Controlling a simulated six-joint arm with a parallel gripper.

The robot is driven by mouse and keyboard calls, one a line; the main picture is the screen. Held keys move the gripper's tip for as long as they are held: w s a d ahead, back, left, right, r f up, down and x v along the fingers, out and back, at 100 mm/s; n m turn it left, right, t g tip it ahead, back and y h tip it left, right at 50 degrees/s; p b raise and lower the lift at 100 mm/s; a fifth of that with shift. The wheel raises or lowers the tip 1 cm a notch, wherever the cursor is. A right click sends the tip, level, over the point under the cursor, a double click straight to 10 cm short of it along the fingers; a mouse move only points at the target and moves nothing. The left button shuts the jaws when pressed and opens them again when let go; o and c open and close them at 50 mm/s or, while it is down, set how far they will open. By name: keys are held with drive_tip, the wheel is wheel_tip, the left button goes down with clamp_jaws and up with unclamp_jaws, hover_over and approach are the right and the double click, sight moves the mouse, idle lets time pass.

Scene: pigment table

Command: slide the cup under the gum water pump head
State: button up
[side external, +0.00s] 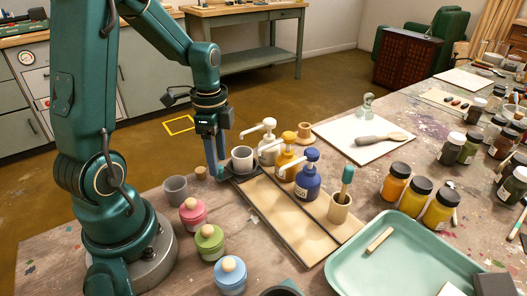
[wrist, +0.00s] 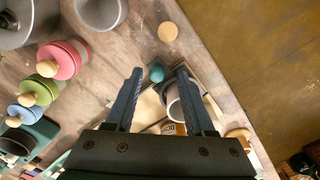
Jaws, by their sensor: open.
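A pale grey cup (side external: 242,158) stands upright on a dark carriage at the far left end of the wooden pump board (side external: 262,203). My gripper (side external: 217,178) is open, pointing down just left of this cup. In the wrist view my fingers (wrist: 160,76) are spread, and the cup (wrist: 175,110) shows partly behind the right finger. White (side external: 268,150), orange (side external: 288,165) and blue (side external: 308,182) pump bottles stand in a row along the board, right of the cup. Their labels are too small to read, so I cannot tell which is gum water.
A darker grey cup (side external: 176,190) and pink (side external: 193,214), green (side external: 210,243) and blue (side external: 230,276) lidded jars stand in front. A holder with a teal-topped tool (side external: 340,208) stands at the board's right end. A green tray (side external: 400,262) lies at the front right.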

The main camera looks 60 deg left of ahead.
drive_tip(key=shift+r, duration=2.2)
drive_tip(key=shift+d, duration=0.15)
drive_tip(key=s+d+r+n+t, duration=0.2)
drive_tip(key=s+d+r+n, duration=0.1)
drive_tip(key=d, duration=0.3)
drive_tip(key=s+d+r+n+t, duration=0.2)
drive_tip(key=d+r+n+t, duration=0.1)
drive_tip(key=d+n, duration=0.3)
drive_tip(key=shift+s+d+r+t, duration=0.3)
drive_tip(key=shift+s+d, duration=0.1)
